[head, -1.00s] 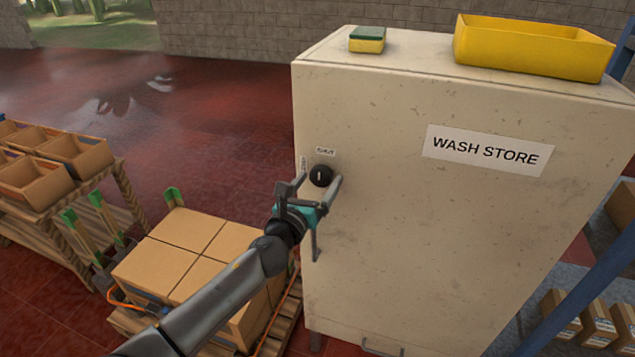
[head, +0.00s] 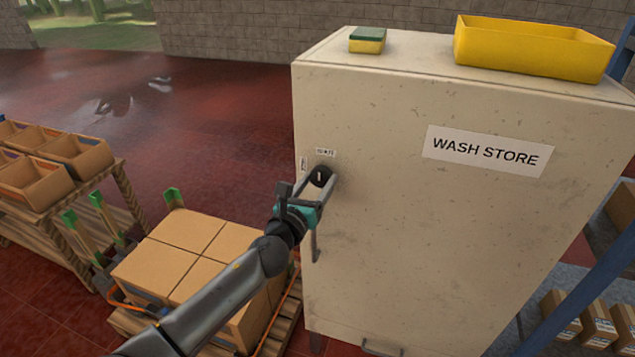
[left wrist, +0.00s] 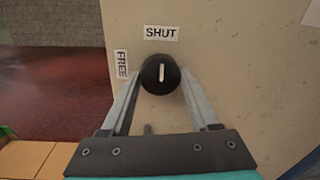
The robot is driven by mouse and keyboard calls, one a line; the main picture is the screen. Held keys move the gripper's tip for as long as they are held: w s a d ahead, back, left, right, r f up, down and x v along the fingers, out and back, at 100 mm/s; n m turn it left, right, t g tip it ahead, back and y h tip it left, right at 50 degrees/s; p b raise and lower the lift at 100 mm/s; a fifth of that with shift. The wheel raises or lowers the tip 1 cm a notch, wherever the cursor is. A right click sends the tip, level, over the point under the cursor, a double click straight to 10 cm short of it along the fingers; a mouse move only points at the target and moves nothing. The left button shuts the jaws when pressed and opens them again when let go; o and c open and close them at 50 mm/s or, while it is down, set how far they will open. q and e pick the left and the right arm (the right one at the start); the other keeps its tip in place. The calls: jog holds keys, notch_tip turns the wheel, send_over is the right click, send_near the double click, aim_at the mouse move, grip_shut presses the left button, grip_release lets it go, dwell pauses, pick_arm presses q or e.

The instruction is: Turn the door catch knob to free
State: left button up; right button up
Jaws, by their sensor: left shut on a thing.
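The black door catch knob (left wrist: 160,76) is on the cream cabinet door (head: 400,230), near its left edge. Its white mark stands upright, toward the SHUT label (left wrist: 161,33). The FREE label (left wrist: 122,63) is to the knob's left, with its text turned sideways. In the head view the knob (head: 321,175) is partly covered by my left gripper (head: 318,178). My left gripper is shut on the knob, with one finger on each side of it, as the left wrist view (left wrist: 160,84) shows. My right gripper is not in view.
A vertical door handle (head: 315,240) is just below the knob. A sponge (head: 367,40) and a yellow tray (head: 530,50) sit on the cabinet top. Stacked cartons (head: 185,250) on a pallet stand to the left of the cabinet, beneath my left arm.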

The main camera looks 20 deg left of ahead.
pick_arm(q)
jog(key=shift+n, duration=0.4)
jog(key=shift+c, duration=0.2)
jog(key=n+b, duration=0.1)
jog(key=n, duration=0.3)
jog(key=shift+d, duration=0.1)
jog(key=n+b, duration=0.1)
jog(key=n, duration=0.3)
jog(key=shift+n+t, duration=0.3)
jog(key=shift+n, duration=0.1)
jog(key=n, duration=0.4)
jog(key=shift+n+y, duration=0.3)
jog(key=shift+d+n, duration=0.1)
jog(key=shift+n, duration=2)
jog(key=o, duration=1.4)
jog(key=shift+c, duration=0.2)
jog(key=shift+s, duration=0.1)
